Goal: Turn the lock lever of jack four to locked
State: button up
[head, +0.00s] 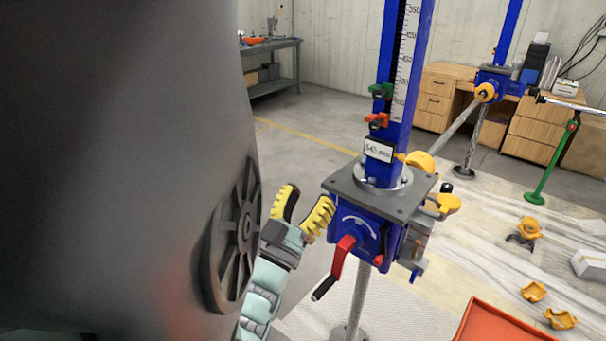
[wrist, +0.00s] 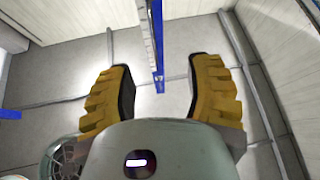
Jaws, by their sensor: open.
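The nearest screw jack has a blue housing (head: 366,232) under a dark grey plate (head: 380,190), seen in the head view. A red lever with a black grip (head: 342,262) hangs down at the housing's left front, beside a pale curved mark. A small red part (head: 379,260) sits lower right. I cannot read a jack number or tell which part is the lock lever. My gripper (head: 302,208) is open, its yellow fingers just left of the housing and above the red lever, with nothing seen between them. In the wrist view my gripper (wrist: 161,88) also shows open.
A blue column (head: 403,85) with a scale and green and red clips rises from the plate. A yellow-capped shaft (head: 450,133) runs toward another jack (head: 497,82). An orange-red tray (head: 505,328) and yellow parts (head: 530,228) lie at the right. My own dark body hides the left.

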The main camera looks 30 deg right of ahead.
jog(key=shift+o, duration=0.5)
